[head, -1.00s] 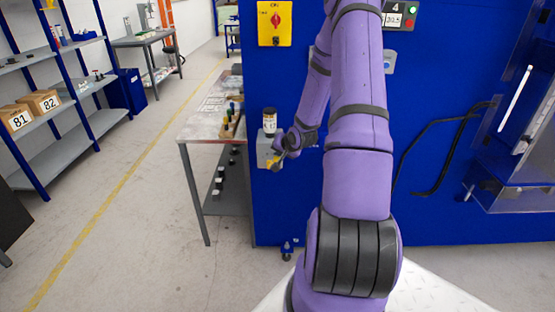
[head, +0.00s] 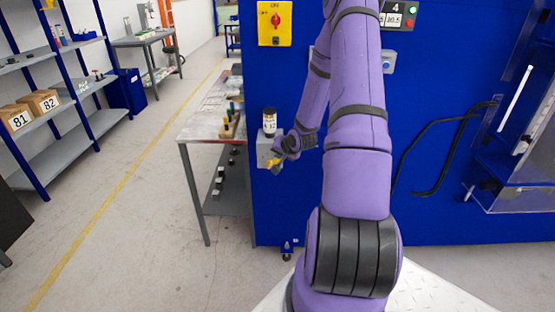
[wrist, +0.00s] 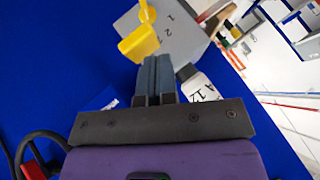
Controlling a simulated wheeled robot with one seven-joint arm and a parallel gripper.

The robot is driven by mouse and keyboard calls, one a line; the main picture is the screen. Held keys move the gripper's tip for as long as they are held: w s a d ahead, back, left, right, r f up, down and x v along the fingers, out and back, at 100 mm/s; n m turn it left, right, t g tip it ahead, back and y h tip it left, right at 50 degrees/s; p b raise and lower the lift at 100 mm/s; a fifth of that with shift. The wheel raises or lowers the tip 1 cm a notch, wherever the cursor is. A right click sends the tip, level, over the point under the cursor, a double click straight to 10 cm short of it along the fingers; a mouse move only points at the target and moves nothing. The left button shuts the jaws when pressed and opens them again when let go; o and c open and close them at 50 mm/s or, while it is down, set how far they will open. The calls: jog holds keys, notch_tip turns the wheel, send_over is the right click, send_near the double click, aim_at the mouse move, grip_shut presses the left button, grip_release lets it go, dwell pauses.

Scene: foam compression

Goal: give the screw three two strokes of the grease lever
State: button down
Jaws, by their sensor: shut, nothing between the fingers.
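The grease unit is a grey box (wrist: 185,28) on the blue machine wall, with printed digits on its face, of which 1 and 2 are readable. Its yellow lever (wrist: 138,43) has a wide flat paddle end; the lever also shows small in the head view (head: 274,164). My gripper (wrist: 154,60) is shut and empty, its fingertips right beside the paddle's lower edge. I cannot tell if they touch it. In the head view my gripper (head: 281,156) is at the grey box, which it partly hides. A labelled jar (wrist: 200,88) with a dark lid in the head view (head: 269,122) sits at the box's top.
A metal bench (head: 200,130) with small coloured-handled items stands left of the box. A yellow panel with a red switch (head: 275,22) is above. A black cable (head: 430,160) hangs on the right. Open floor lies left.

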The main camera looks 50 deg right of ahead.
jog(key=shift+f, duration=0.9)
dwell(1.0)
jog(key=shift+r, duration=1.75)
jog(key=shift+r, duration=0.1)
jog(key=shift+r, duration=2.45)
